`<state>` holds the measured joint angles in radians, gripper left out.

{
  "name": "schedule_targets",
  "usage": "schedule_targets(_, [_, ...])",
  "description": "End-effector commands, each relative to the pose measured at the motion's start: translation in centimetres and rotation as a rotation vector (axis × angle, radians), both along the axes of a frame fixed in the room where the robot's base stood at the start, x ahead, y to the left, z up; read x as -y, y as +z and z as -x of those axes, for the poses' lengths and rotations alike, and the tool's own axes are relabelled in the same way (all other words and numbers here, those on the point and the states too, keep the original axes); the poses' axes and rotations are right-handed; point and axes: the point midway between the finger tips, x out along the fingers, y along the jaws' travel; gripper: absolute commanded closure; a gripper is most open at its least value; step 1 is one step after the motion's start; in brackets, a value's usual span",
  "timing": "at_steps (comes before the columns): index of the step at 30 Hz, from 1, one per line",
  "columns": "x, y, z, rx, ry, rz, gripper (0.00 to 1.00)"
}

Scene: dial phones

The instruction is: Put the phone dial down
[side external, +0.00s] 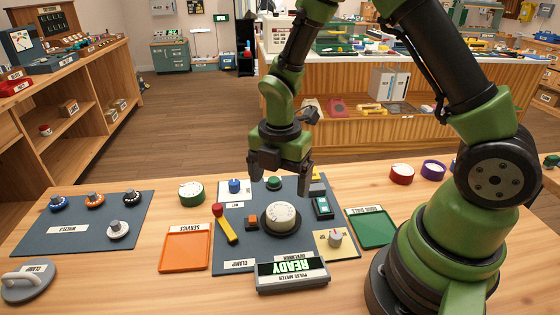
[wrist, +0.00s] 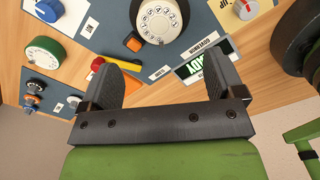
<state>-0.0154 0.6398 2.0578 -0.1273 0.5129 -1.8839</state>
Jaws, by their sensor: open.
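A phone dial (side external: 281,217) with a cream, numbered face sits on a dark round mount on the grey-blue mat (side external: 235,262). It also shows at the top of the wrist view (wrist: 160,16), partly cut off. My gripper (side external: 279,178) is open and empty, pointing down above and behind the dial in the side view, apart from it. In the wrist view my gripper's (wrist: 164,80) two fingers are wide apart with nothing between them. An orange tray (side external: 185,262) marked SERVICE stands left of the mat, and a green tray (side external: 373,231) marked for good dials stands right.
A green-rimmed dial (side external: 191,191) and a red-rimmed dial (side external: 401,174) stand farther back.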

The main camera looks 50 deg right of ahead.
Motion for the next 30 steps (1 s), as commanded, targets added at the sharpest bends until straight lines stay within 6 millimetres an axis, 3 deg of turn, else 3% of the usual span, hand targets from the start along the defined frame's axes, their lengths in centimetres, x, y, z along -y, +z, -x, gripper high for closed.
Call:
schedule_targets(3, [0.0,2.1,-0.1,0.006,0.0,0.0,0.12])
schedule_targets(11, [-0.1,5.0,0.2,0.03,-0.084,-0.007,0.12])
schedule_targets(17, [-0.5,11.5,2.4,0.167,-0.592,-0.096,0.12])
schedule_targets(21, [-1.0,16.0,5.6,0.25,-1.061,-0.245,0.12])
schedule_targets(25, [-1.4,18.8,9.0,0.275,-1.463,-0.427,0.12])
schedule_targets(30, [-2.0,20.3,12.3,0.236,-1.841,-0.644,0.12])
